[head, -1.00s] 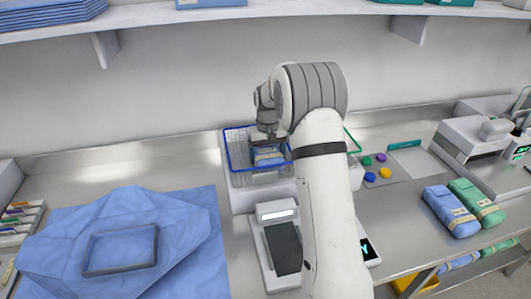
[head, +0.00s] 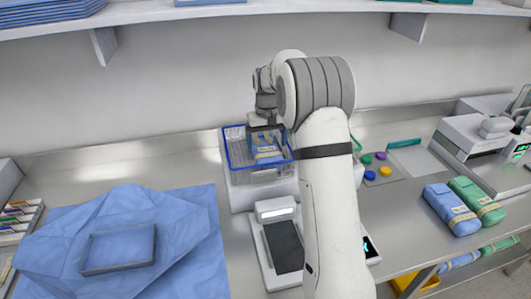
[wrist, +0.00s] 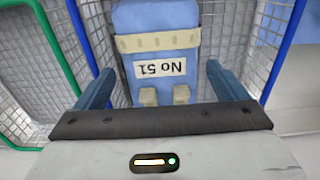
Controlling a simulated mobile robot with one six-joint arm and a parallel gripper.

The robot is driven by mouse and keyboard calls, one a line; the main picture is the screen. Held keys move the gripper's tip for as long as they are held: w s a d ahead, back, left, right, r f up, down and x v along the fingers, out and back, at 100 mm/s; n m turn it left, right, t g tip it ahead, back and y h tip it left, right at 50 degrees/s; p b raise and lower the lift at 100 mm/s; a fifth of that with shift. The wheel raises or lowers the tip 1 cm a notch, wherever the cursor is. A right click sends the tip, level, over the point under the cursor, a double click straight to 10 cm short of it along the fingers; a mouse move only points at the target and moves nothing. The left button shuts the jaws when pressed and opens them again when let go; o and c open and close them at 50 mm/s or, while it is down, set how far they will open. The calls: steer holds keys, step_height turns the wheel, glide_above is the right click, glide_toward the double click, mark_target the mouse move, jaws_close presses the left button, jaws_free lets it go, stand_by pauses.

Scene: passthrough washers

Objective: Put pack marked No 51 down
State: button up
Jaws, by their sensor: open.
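The pack marked No 51 (wrist: 160,60) is blue with a cream band and a white label, which reads upside down in the wrist view. It lies in the blue-rimmed wire basket (head: 234,160), and also shows in the head view (head: 268,154). My gripper (wrist: 160,90) is open, its blue fingers apart on either side of the pack's near end, with gaps between fingers and pack. In the head view my gripper (head: 266,126) is just above the basket, and my arm hides part of the basket's right side.
A green-rimmed basket (wrist: 57,55) stands beside the blue one, mostly hidden by my arm in the head view. A blue sheet with a tray (head: 120,250) lies left. A scale-like device (head: 283,245) stands in front. Blue and green packs (head: 452,210) lie right.

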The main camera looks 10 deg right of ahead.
mark_target(267, 149)
step_height(267, 149, up, 6)
steer(key=shift+r+b, duration=0.25)
steer(key=shift+b, duration=0.15)
steer(key=s+a+r+t, duration=0.1)
steer(key=s+r, duration=0.2)
steer(key=s, duration=0.6)
steer(key=s+a+r+t, duration=0.1)
steer(key=s+r, duration=0.3)
steer(key=s, duration=0.4)
steer(key=s+f, duration=0.3)
steer(key=s, duration=0.6)
steer(key=s+a+f+t, duration=0.1)
steer(key=s+f, duration=0.2)
steer(key=s, duration=0.7)
steer(key=shift+s+a, duration=0.15)
steer(key=shift+s, duration=0.1)
